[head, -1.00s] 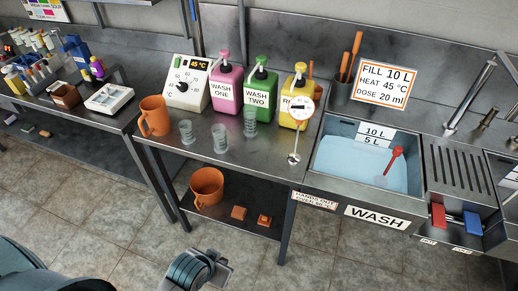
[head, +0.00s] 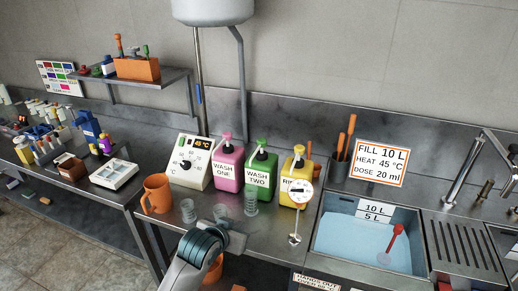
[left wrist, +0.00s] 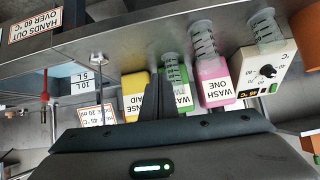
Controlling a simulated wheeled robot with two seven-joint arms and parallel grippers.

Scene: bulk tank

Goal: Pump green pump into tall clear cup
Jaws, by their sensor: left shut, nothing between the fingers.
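The green pump bottle, labelled WASH TWO (head: 261,173), stands upright on the steel counter between the pink and yellow bottles, its pump head up. It shows upside down in the left wrist view (left wrist: 184,98). Three clear ribbed cups stand in front of the bottles: one before the green bottle (head: 251,204), a middle one (head: 221,212) and a left one (head: 188,211). My left gripper (head: 237,243) is shut and empty, near the counter's front edge, in front of the cups. My right gripper is not in view.
Pink WASH ONE (head: 228,168) and yellow (head: 297,180) pump bottles flank the green one. The water sink (head: 365,240) lies right.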

